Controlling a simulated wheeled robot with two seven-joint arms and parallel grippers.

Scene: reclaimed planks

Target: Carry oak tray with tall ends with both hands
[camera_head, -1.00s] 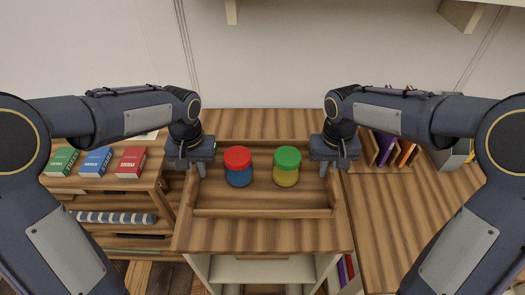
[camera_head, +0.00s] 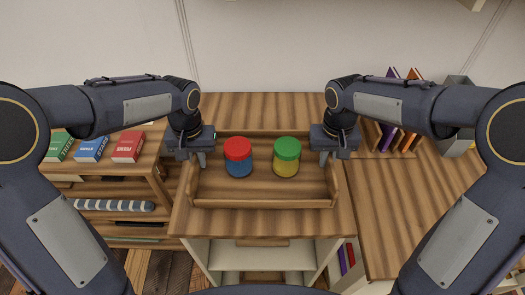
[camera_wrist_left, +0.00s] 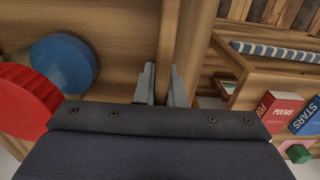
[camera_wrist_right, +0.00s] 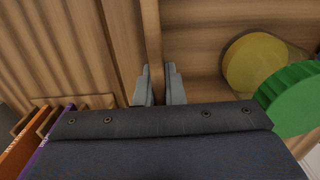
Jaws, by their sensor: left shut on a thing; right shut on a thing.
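The oak tray with tall ends (camera_head: 262,203) sits over the wooden top in the middle of the head view; I cannot tell whether it touches that top. Inside it stand a blue jar with a red lid (camera_head: 238,156) and a yellow jar with a green lid (camera_head: 287,155), both upright. My left gripper (camera_head: 201,164) is shut on the tray's left end, whose edge shows between the fingers in the left wrist view (camera_wrist_left: 161,85). My right gripper (camera_head: 323,162) is shut on the right end, seen between the fingers in the right wrist view (camera_wrist_right: 156,85).
A lower shelf unit at left holds green, blue and red books (camera_head: 128,146) and a striped roll (camera_head: 114,205). At right, a wooden surface (camera_head: 400,215) carries a rack with purple and orange books (camera_head: 407,125) and a grey box (camera_head: 458,117). The wall is behind.

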